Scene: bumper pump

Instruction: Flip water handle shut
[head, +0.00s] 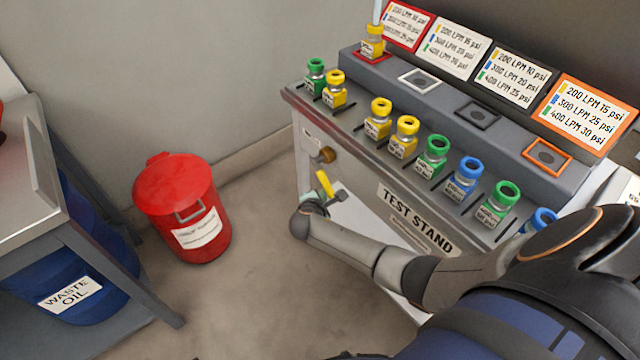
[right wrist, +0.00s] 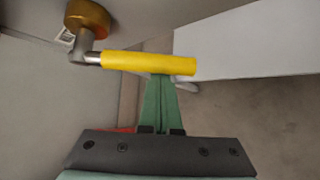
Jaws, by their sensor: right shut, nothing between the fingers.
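The water handle is a yellow lever. In the head view the yellow handle (head: 324,184) sits on the front of the test stand (head: 345,190), tilted, below a brass fitting (head: 327,155). In the right wrist view the yellow handle (right wrist: 148,63) lies roughly level, joined by a grey elbow to the brass fitting (right wrist: 88,18). My right gripper (right wrist: 160,78) is shut and empty, its green fingertips at the handle's lower edge; I cannot tell whether they touch it. In the head view the right gripper (head: 335,197) is small beside the handle. My left gripper is not in view.
Several green, yellow and blue capped bottles (head: 405,137) stand on the test stand's top, with label cards behind. A red bin (head: 183,205) stands on the floor to the left. A metal table (head: 40,190) with a blue waste oil drum (head: 75,285) is at far left. Floor between is clear.

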